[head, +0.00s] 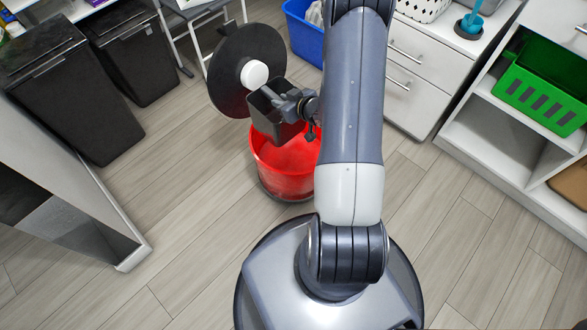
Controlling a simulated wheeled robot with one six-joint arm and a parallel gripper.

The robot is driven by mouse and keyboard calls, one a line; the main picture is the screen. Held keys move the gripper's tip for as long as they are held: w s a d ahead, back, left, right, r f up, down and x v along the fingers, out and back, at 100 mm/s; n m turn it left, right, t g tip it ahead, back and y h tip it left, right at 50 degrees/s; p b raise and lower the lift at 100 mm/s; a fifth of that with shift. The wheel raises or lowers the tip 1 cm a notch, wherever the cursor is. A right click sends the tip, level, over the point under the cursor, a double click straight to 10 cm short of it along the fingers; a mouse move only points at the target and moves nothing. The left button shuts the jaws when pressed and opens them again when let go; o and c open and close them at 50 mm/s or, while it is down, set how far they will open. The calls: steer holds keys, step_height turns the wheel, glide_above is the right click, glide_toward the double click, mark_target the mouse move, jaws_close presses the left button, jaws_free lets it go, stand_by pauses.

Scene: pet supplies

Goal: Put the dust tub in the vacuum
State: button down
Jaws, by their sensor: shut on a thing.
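The vacuum is a red round drum (284,174) on the floor in front of me, open at the top. A round black lid (229,75) with a white cylinder (254,74) on its face stands tilted up behind the drum. A black tub (266,119), likely the dust tub, is tilted above the drum's opening and hides part of its rim. My gripper (284,102) is shut on the tub at its upper right side. My arm hides the drum's right side, and the tub's inside is hard to see.
Black bins (68,90) stand at the left, near a grey-white cabinet (70,185). A blue crate (304,34) is behind. White drawers (425,70) and a shelf with a green basket (545,83) are at the right. Wood floor around the drum is clear.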

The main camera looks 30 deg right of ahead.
steer(key=shift+n+y, duration=0.3)
steer(key=shift+y, duration=0.1)
steer(key=d+f+b, duration=0.1)
steer(key=f, duration=0.1)
steer(key=d+f+b, duration=0.2)
steer(key=f, duration=0.1)
steer(key=s+d+f+b, duration=0.1)
steer(key=f+b, duration=0.1)
steer(key=shift+d+f, duration=0.5)
steer(key=shift+f, duration=0.2)
step_height(320, 180, down, 9)
steer(key=b, duration=0.4)
steer(key=shift+f+b, duration=0.2)
steer(key=shift+b, duration=0.1)
steer(key=shift+f, duration=0.1)
steer(key=shift+f+b, duration=0.4)
steer(key=shift+b, duration=0.05)
steer(key=shift+f, duration=0.1)
steer(key=c, duration=1.3)
jaws_free()
steer(key=shift+s+f, duration=0.1)
steer(key=shift+f, duration=0.05)
steer(key=shift+o, duration=0.2)
